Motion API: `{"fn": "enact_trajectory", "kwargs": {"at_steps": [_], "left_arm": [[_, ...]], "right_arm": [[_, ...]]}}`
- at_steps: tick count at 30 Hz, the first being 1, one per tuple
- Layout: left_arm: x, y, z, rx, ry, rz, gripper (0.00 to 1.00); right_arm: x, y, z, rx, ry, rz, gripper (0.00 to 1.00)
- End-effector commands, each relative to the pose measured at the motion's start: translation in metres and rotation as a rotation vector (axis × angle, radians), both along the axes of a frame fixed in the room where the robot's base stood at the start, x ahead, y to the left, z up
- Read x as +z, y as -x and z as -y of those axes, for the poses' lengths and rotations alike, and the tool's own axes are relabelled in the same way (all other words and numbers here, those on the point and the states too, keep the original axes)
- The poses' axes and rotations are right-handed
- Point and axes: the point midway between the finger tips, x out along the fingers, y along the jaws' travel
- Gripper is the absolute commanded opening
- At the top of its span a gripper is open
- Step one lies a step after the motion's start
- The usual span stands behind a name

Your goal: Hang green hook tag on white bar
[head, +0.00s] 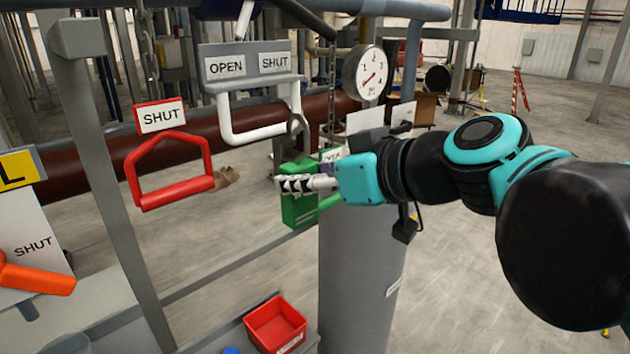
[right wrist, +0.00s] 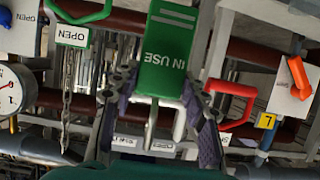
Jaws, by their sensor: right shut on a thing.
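The green hook tag (head: 298,210) is held upright in my right gripper (head: 292,184), which is shut across its body. Its grey hook (head: 297,124) points up, close to the right end of the white bar (head: 258,136). I cannot tell whether the hook is around the bar or only in front of it. In the right wrist view, which is upside down, the tag (right wrist: 168,50) reads IN USE and sits between the fingers. There the hook (right wrist: 151,128) overlaps the white bar (right wrist: 180,122). My left gripper is not in view.
The white bar hangs below a grey OPEN/SHUT plate (head: 250,80). A red handle (head: 170,200) is to its left, and an orange handle (head: 38,280) farther left. A gauge (head: 366,74) and a thick grey post (head: 355,275) stand at right. A red bin (head: 275,324) sits below.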

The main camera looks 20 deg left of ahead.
Motion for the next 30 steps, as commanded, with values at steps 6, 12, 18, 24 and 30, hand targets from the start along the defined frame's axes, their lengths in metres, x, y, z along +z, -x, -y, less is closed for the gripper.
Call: {"fn": "enact_trajectory", "kwargs": {"at_steps": [6,12,18,24,30], "left_arm": [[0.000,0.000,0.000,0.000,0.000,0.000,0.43],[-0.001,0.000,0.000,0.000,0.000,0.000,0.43],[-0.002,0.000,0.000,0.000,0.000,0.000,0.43],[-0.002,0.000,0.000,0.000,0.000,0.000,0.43],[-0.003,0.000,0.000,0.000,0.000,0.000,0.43]], "right_arm": [[0.000,-0.007,-0.013,0.001,-0.001,0.000,0.14],[0.000,-0.014,-0.024,0.001,0.000,0.000,0.14],[0.000,-0.020,-0.034,0.000,-0.001,0.001,0.14],[0.000,-0.026,-0.045,0.001,0.000,0.000,0.14],[0.000,-0.033,-0.056,0.000,-0.001,0.000,0.14]]}}
